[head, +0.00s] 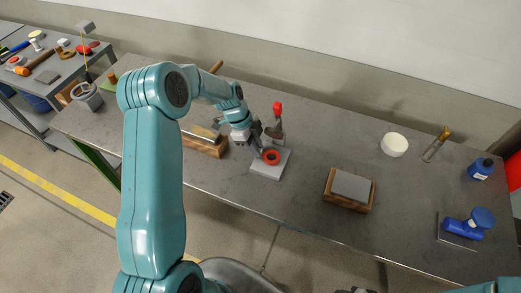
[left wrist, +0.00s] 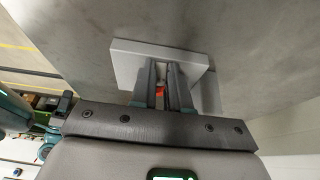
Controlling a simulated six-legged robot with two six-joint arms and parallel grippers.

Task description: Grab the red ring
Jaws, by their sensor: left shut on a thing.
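The red ring (head: 271,157) is at the grey square block (head: 269,171) near the middle of the bench in the head view. My left gripper (head: 259,151) reaches down to it from the upper left, its fingers at the ring's edge. In the left wrist view a bit of the red ring (left wrist: 160,89) shows between the two nearly closed fingers (left wrist: 162,84), in front of the grey block (left wrist: 128,62). My left gripper is shut on the ring. The fingers hide much of the ring there. At the head view's bottom edge, only small parts of my right arm show.
A wooden block (head: 207,143) lies to the left, and a wooden block with a grey top (head: 349,189) to the right. A white round thing (head: 394,145) and blue items (head: 469,224) are farther right.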

